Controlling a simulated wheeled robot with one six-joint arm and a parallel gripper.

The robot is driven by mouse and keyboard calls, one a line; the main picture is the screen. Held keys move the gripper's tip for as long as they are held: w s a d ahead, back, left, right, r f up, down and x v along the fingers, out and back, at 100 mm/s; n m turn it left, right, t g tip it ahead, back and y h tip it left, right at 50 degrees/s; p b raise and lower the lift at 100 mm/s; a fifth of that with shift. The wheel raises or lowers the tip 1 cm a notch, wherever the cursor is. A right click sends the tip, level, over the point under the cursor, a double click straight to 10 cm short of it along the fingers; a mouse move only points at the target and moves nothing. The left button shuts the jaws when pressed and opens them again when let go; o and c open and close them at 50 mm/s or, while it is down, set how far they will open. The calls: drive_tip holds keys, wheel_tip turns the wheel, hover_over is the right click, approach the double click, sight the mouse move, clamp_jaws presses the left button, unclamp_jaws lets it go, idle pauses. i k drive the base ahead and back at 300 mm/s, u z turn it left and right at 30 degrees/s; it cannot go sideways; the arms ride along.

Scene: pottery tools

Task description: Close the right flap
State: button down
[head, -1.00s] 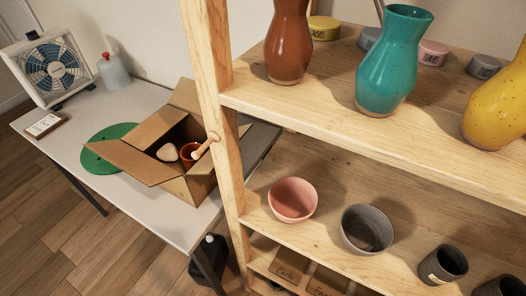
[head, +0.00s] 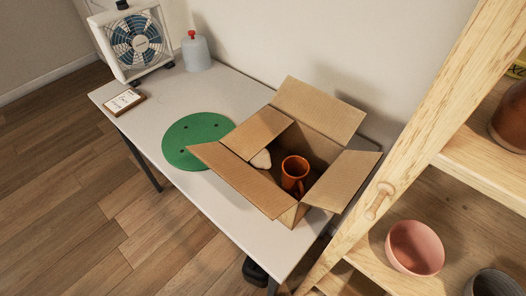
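An open cardboard box (head: 290,213) stands on the white table. Its right flap (head: 343,181) is open and reaches out to the right, close to the wooden shelf post. The back flap (head: 319,108) and the left flap (head: 257,131) are also open. Inside the box are an orange mug (head: 294,177) and a small beige object (head: 261,159), partly hidden. My gripper is not in view.
The shelf holds a pink bowl (head: 414,248). A green disc (head: 197,140), fan (head: 137,42), white bottle (head: 197,54) and small framed card (head: 124,102) are on the table (head: 190,190).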

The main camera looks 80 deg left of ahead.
sight(334, 192)
drive_tip(key=u, duration=0.8)
drive_tip(key=k, duration=1.6)
drive_tip(key=u, duration=1.1)
drive_tip(key=i, duration=0.5)
drive_tip(key=z, duration=0.05)
